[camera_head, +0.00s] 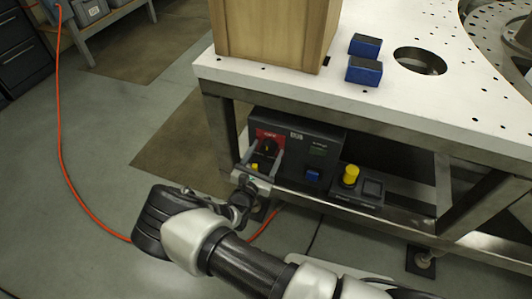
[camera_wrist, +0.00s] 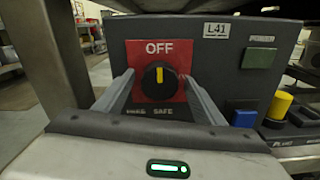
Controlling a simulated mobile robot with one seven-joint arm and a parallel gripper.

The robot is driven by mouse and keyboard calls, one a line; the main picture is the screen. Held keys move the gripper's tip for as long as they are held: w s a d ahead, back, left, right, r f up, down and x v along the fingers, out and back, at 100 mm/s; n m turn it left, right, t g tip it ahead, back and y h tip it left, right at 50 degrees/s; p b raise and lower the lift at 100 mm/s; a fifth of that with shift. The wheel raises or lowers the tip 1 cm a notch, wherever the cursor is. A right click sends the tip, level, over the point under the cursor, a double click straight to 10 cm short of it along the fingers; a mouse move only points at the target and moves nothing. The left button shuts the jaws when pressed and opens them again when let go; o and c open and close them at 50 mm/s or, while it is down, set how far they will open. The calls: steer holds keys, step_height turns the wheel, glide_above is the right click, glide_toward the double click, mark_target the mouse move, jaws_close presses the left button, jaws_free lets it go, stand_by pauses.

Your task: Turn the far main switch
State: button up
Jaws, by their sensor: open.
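A black rotary switch (camera_wrist: 159,79) sits on a red square plate (camera_wrist: 171,51) marked OFF at the top, on the front of a dark control box (camera_wrist: 228,43). Its yellow pointer line stands upright, toward OFF. The switch also shows in the head view (camera_head: 269,146), partly behind my fingers. My gripper (camera_wrist: 159,75) is open, with one finger on each side of the switch. Gaps show between the fingers and the knob, and I cannot see contact. Lettering below the switch includes SAFE; the rest is hard to read.
The box, labelled L41 (camera_wrist: 216,31), sits under a white perforated tabletop (camera_head: 430,95). A blue button (camera_head: 312,176) and a yellow knob (camera_head: 350,174) are to the switch's right. A wooden crate (camera_head: 265,30) and blue blocks (camera_head: 364,70) stand above. An orange cable (camera_head: 63,150) crosses the floor.

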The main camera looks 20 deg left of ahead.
steer(key=c, duration=1.1)
steer(key=shift+o, duration=0.2)
steer(key=m+p, duration=0.1)
steer(key=m, duration=0.3)
steer(key=shift+m+p, duration=0.3)
steer(key=shift+m, duration=0.1)
steer(key=m+p, duration=0.1)
steer(key=m, duration=0.3)
steer(key=m+p, duration=0.1)
steer(key=m, duration=0.4)
steer(key=shift+s+m+p, duration=0.1)
steer(key=shift+m+p, duration=0.5)
steer(key=shift+m, duration=1.4)
